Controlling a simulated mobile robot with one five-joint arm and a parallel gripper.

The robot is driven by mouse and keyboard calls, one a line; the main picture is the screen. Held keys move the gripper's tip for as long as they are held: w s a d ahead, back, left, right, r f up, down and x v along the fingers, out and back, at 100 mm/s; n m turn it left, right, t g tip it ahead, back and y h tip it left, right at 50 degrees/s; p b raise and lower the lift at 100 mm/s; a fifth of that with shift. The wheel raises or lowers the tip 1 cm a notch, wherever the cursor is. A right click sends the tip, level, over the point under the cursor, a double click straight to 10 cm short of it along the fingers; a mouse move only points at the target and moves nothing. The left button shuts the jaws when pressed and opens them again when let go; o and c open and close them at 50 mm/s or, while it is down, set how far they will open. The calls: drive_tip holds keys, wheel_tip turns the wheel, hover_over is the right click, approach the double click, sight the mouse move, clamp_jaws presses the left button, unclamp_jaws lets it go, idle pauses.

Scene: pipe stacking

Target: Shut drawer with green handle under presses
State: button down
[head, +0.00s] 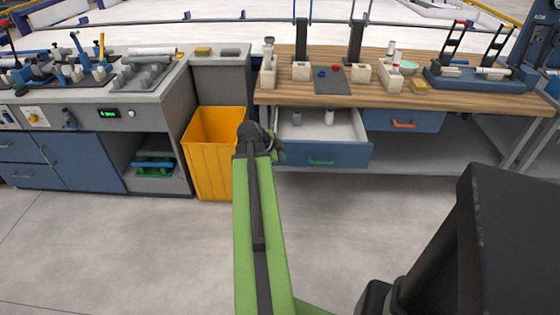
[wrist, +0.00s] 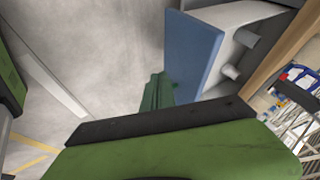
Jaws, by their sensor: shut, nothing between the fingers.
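The drawer with the green handle (head: 321,161) is pulled open under the wooden press bench. Its blue front (head: 345,155) and pale inside show in the head view, with two small grey cylinders (head: 329,117) in it. The blue front (wrist: 192,48) also shows in the wrist view, with the cylinders beyond it. My gripper (head: 278,152) is at the left end of the drawer front, partly hidden behind my arm. In the wrist view my gripper (wrist: 158,92) is shut and empty, overlapping the lower edge of the front. I cannot tell whether it touches.
A blue drawer with an orange handle (head: 403,124) is shut to the right. A yellow bin (head: 212,155) stands just left of my arm. Presses and small parts stand on the wooden bench top (head: 440,97). The floor (head: 130,255) in front is clear.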

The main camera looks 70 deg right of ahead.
sight(286, 154)
drive_tip(key=d+f+b, duration=0.1)
drive_tip(key=d, duration=0.1)
drive_tip(key=d+f, duration=0.1)
drive_tip(key=d, duration=0.1)
drive_tip(key=d+f+b, duration=0.1)
drive_tip(key=d, duration=0.1)
drive_tip(key=shift+w+f+b, duration=0.25)
drive_tip(key=shift+f+b, duration=0.05)
drive_tip(key=shift+f, duration=0.05)
drive_tip(key=shift+w+d, duration=0.15)
drive_tip(key=shift+w, duration=0.1)
drive_tip(key=shift+w+r, duration=0.1)
drive_tip(key=shift+w, duration=0.05)
drive_tip(key=w+d, duration=0.2)
drive_tip(key=d, duration=0.5)
drive_tip(key=w+d, duration=0.3)
drive_tip(key=d, duration=0.4)
drive_tip(key=w+d, duration=0.3)
drive_tip(key=d, duration=0.5)
drive_tip(key=shift+w, duration=0.25)
